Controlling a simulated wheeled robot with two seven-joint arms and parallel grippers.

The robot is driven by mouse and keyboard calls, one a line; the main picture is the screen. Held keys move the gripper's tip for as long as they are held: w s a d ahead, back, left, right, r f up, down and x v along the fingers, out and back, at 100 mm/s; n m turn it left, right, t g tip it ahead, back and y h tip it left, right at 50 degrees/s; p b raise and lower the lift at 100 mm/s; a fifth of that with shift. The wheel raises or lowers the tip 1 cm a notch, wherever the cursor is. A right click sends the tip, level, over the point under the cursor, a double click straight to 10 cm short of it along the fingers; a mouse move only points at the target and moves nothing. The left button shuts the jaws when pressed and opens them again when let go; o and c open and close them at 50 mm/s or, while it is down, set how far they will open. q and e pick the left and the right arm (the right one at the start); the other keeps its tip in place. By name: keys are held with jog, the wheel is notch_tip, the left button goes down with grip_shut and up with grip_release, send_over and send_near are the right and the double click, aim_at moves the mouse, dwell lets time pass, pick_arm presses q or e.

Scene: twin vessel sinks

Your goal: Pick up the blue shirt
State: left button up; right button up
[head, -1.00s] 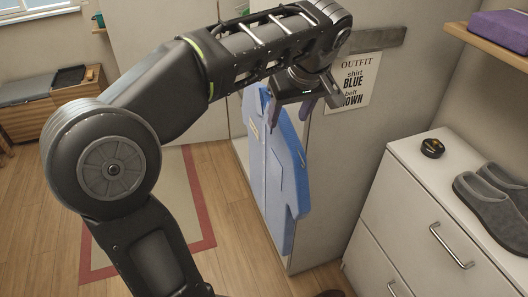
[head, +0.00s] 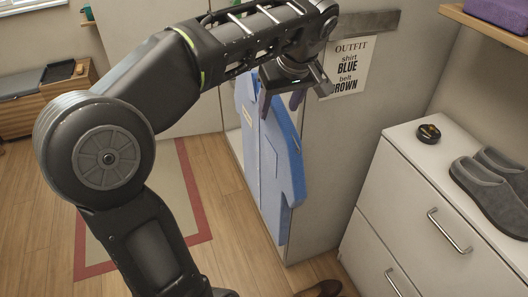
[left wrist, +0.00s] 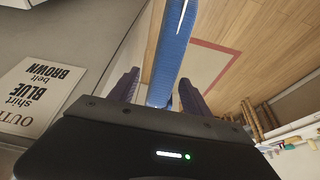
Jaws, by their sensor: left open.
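The blue shirt (head: 285,165) hangs upright at the open front of the pale wardrobe, its top partly hidden behind my left gripper in the head view. My left gripper (head: 297,104) is open at the upper part of the shirt. In the left wrist view, the shirt (left wrist: 172,50) shows edge-on as a blue strip in the gap between the two dark purple fingers of the left gripper (left wrist: 158,92). I cannot tell whether the fingers touch it. My right gripper is not in view.
The wardrobe side (head: 325,165) carries an outfit sign (head: 347,70) reading shirt blue, belt brown. A white drawer unit (head: 400,200) with grey shoes (head: 495,185) and a small dark round item (head: 428,133) stands right. A brown shoe (head: 322,289) lies on the floor.

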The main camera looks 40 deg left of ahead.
pick_arm(q)
jog(key=shift+f, duration=0.1)
jog(key=p+x, duration=0.1)
jog(key=x, duration=0.4)
jog(key=shift+s+f, duration=0.15)
jog(key=shift+s, duration=0.05)
jog(key=shift+c, duration=0.5)
grip_shut()
dwell(1.0)
